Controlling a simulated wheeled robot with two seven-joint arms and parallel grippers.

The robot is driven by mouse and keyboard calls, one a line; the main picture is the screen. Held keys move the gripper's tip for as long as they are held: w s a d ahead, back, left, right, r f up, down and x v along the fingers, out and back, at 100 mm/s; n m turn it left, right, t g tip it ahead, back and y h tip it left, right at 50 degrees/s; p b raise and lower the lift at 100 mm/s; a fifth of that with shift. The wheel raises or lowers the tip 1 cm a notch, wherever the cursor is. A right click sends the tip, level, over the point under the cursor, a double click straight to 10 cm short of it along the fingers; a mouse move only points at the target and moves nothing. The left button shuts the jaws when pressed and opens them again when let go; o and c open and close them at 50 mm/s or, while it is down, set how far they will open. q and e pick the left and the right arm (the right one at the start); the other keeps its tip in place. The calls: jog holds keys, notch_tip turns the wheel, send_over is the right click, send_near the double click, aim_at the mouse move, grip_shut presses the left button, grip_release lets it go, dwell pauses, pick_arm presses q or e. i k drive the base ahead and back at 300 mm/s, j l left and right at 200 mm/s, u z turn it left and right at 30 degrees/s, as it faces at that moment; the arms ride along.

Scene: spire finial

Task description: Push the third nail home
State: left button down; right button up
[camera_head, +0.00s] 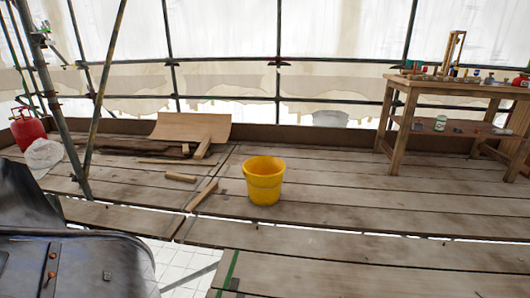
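A dark grey, sheet-covered form (110,255) fills the lower left corner, with a folded, raised part behind it. A narrow strip (47,290) runs along its top. Two small orange-brown nail heads show on the strip, a farther nail (52,255) and a nearer nail (51,275). I cannot tell how far either stands out, nor which is the third nail. A small dark square patch (107,275) lies to the right of the strip. Neither gripper is in view.
A yellow bucket (264,183) stands on the plank deck (340,200). Loose timber offcuts (181,177) and a curved board (190,128) lie behind. A workbench (440,87) with tools stands at right. A scaffold pole (60,100) rises at left. A gap opens beside the grey form.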

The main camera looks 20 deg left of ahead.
aim_at(51, 275)
jog(key=i+j+u, duration=0.25)
jog(key=i+u, duration=0.65)
jog(key=i, duration=0.25)
jog(key=i+l+u, duration=0.2)
jog(key=i+u, duration=0.25)
jog(key=i+l+u, duration=0.45)
jog(key=i, duration=0.2)
jog(key=i+u, duration=0.45)
jog(key=i, duration=0.3)
jog(key=u, duration=2)
